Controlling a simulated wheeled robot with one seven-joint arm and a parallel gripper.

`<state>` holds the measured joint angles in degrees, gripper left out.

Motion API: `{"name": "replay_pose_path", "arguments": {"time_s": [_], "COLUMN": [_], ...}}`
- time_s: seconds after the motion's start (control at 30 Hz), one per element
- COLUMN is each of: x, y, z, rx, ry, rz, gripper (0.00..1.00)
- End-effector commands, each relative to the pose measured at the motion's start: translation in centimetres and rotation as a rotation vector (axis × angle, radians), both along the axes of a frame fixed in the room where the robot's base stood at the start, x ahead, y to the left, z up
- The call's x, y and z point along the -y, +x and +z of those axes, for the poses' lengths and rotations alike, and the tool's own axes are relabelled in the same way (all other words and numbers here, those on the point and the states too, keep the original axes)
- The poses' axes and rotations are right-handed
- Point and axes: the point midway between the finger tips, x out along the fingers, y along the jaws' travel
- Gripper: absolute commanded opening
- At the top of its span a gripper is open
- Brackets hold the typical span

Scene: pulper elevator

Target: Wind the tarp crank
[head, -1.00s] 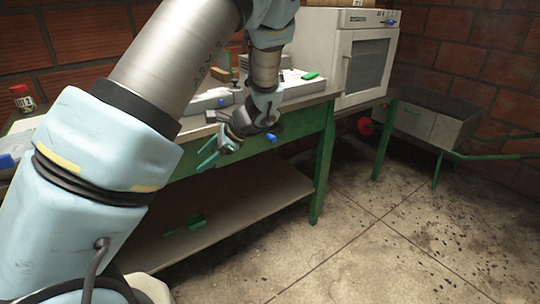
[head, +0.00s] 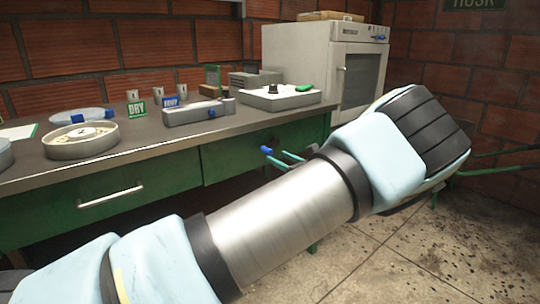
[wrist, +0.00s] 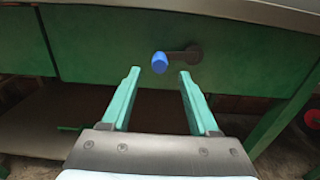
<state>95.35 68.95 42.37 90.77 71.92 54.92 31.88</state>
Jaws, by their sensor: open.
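A small crank with a blue knob (wrist: 159,62) and a dark arm (wrist: 184,54) is mounted on the green front of the workbench. In the wrist view its knob lies between the lines of my two fingers, just beyond the tips. My gripper (wrist: 159,74) is open and empty, with green fingers on either side. In the head view the blue knob (head: 266,150) shows by the green fingertips (head: 276,157). My own arm hides most of the gripper there. I cannot tell the exact gap to the knob.
The workbench (head: 60,172) carries a round dish (head: 80,140), a grey device (head: 193,112) and a white scale-like box (head: 280,98). A white oven (head: 345,68) stands at the back. A green bench leg (wrist: 288,115) is right of the crank.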

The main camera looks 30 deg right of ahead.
Motion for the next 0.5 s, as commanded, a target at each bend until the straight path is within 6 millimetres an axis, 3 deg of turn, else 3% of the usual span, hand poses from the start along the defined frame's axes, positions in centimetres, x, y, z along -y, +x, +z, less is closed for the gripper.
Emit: {"name": "replay_pose_path", "arguments": {"time_s": [0.2, 0.5], "x": [-0.7, -1.0], "y": [3.5, 5.1], "z": [0.0, 0.0], "rx": [0.0, -0.001], "ry": [-0.001, 0.0], "rz": [0.002, 0.0], "gripper": [0.61, 0.61]}}
